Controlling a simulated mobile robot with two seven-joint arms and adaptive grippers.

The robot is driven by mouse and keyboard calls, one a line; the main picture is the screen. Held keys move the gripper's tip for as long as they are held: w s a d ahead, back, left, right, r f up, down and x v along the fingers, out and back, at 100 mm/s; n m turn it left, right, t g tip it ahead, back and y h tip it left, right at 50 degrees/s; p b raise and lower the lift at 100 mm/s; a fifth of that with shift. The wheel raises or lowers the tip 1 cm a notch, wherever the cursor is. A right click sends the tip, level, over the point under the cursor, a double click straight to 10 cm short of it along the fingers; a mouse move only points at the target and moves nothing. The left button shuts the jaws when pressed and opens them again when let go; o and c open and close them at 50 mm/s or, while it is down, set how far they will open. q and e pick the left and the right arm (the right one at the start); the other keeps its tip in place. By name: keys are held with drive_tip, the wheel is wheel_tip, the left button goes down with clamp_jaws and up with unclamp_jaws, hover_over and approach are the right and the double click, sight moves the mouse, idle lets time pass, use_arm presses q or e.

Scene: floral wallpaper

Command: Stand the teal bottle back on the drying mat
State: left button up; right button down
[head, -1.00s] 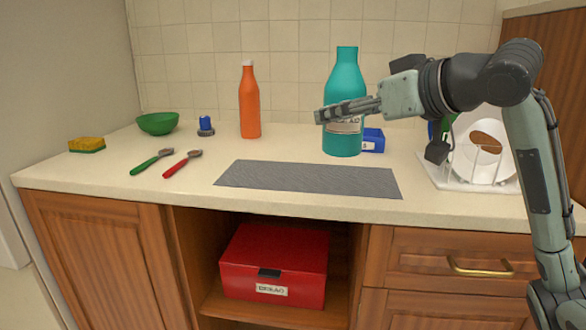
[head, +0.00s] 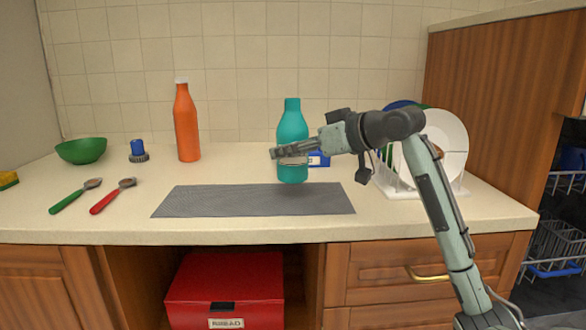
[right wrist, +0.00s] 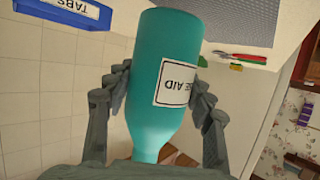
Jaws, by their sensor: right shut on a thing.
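The grey drying mat (head: 230,201) lies flat along the counter's front. In the head view the bottle's base overlaps the mat's back edge, right of its middle. I cannot tell whether the base touches anything. The mat also shows in the right wrist view (right wrist: 245,22). My left gripper is out of view.
A blue box (head: 319,159) stands close behind the bottle. A white dish rack (head: 398,190) with plates is to the right. The mat's surface is otherwise clear.

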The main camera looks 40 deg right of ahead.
sight(293, 168)
wheel_tip(293, 168, down, 3)
drive_tip(key=shift+f, duration=0.5)
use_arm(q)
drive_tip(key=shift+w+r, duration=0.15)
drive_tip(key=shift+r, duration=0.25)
use_arm(e)
drive_tip(key=shift+f, duration=0.1)
drive_tip(key=c, duration=1)
unclamp_jaws()
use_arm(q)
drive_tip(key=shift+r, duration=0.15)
use_arm(e)
drive_tip(key=o, duration=0.4)
